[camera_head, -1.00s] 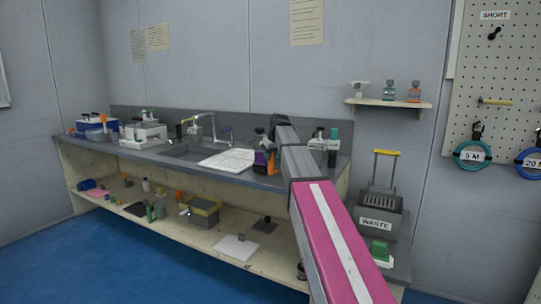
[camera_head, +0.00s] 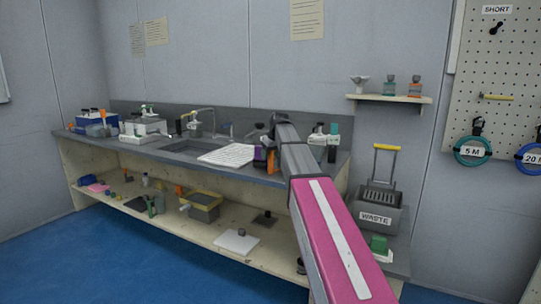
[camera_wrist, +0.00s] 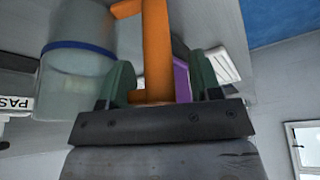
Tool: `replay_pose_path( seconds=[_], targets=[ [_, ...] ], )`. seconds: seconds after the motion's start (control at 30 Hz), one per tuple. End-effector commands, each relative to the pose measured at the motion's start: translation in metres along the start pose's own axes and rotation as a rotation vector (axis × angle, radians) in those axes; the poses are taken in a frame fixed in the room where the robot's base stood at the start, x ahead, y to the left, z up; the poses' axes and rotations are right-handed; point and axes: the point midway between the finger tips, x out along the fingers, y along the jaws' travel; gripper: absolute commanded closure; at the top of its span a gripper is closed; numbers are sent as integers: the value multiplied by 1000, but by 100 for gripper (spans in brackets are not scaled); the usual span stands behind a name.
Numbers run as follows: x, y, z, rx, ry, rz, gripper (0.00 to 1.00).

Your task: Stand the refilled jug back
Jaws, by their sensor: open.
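In the wrist view a translucent jug (camera_wrist: 78,70) with a blue band stands at the upper left. An orange handle (camera_wrist: 157,50), which seems to belong to it, runs down between the two green fingers of my gripper (camera_wrist: 162,77). My gripper is open, with a finger on either side of the handle. In the head view the orange handle (camera_head: 271,161) shows as a small patch at the right part of the worktop (camera_head: 160,154). My arm hides much of that spot, and the jug's body cannot be made out there.
A purple thing (camera_wrist: 182,75) shows just behind the fingers. The worktop holds a sink (camera_head: 185,147), a white ribbed mat (camera_head: 228,155) and bottles (camera_head: 332,142) right of my arm. A grey WASTE bin (camera_head: 376,216) stands at the right. The blue floor in front is clear.

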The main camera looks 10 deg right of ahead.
Motion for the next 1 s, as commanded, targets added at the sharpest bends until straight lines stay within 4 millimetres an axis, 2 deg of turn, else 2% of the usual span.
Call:
replay_pose_path(
  seconds=[0.17,0.4,0.6,1.0],
  targets=[
    [-19,0,0,0,1,1,42],
    [-64,0,0,0,3,2,42],
    [-92,0,0,0,2,2,42],
    [-116,0,-4,0,2,1,42]
  ],
)
